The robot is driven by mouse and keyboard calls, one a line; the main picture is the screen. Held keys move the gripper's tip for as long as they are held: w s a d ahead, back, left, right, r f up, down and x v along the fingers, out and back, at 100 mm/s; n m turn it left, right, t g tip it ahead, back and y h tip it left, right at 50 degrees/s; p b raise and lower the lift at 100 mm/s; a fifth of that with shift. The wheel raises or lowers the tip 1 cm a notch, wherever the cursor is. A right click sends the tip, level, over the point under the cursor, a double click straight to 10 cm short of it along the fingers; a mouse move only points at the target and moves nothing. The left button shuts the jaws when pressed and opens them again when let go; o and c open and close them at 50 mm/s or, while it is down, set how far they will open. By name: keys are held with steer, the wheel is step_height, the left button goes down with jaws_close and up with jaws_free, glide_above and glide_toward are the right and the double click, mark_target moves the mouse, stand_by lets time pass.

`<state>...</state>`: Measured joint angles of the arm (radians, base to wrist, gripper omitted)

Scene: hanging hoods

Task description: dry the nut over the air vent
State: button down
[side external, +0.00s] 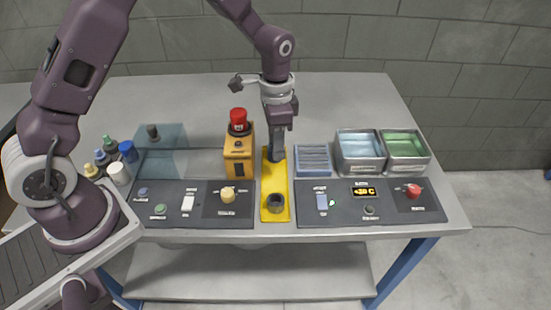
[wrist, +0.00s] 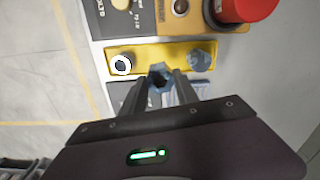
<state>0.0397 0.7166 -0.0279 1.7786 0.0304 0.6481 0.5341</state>
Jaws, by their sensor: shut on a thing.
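My gripper (side external: 276,152) points down over the back part of the yellow strip. In the wrist view, its fingertips (wrist: 161,80) are shut on a dark blue-grey six-sided nut (wrist: 160,75) with a dark hole. In the side view I cannot tell the nut apart from the fingertips. The slatted blue box, seemingly the air vent (side external: 313,159), stands just right of my gripper. In the wrist view, the vent (wrist: 184,91) is partly hidden by the fingers. The nut appears near the border between strip and vent; its height is unclear.
The yellow strip (side external: 272,184) carries a dark hollow cylinder (side external: 275,203) at the front and a blue-grey piece (wrist: 200,60) at its other end. A yellow box with a red button (side external: 238,121) stands left. Blue (side external: 360,145) and green (side external: 403,144) baths stand right. Control panels (side external: 340,215) line the front.

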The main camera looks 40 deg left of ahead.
steer(key=w+d, duration=0.3)
steer(key=w, duration=0.9)
steer(key=shift+a+f, duration=0.15)
steer(key=shift+f, duration=1.85)
steer(key=shift+s+a, duration=0.25)
steer(key=shift+a, duration=0.05)
steer(key=shift+w+d, duration=0.15)
steer(key=shift+w+d, duration=0.15)
